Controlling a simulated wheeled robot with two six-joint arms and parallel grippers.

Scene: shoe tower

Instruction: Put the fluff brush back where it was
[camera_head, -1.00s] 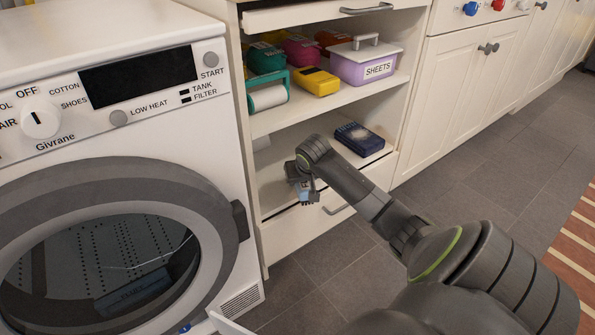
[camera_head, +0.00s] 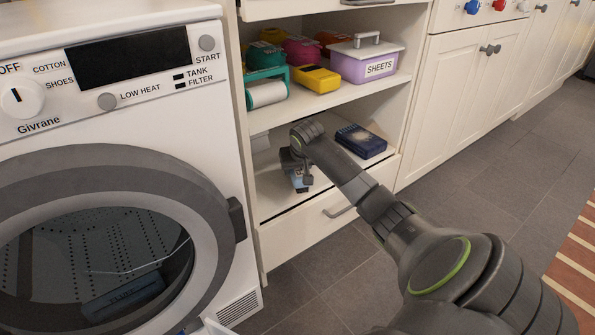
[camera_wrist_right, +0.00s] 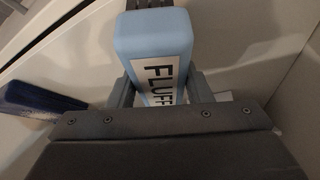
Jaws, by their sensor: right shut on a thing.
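The fluff brush shows in the right wrist view as a light blue block (camera_wrist_right: 153,38) with a white label reading "FLUFF". My right gripper (camera_wrist_right: 160,90) is shut on it, with a finger on each side. In the head view my right gripper (camera_head: 300,178) is at the lower shelf (camera_head: 272,205) of the white cabinet, near its front left. Only a small blue part of the brush (camera_head: 299,181) shows there, below the wrist. Whether the brush touches the shelf cannot be told. My left gripper is not in view.
A dark blue box (camera_head: 361,140) lies on the lower shelf, right of my gripper. The upper shelf holds a purple SHEETS box (camera_head: 366,64), a yellow box (camera_head: 315,79) and a teal holder with a white roll (camera_head: 267,92). The dryer (camera_head: 225,100) stands close on the left.

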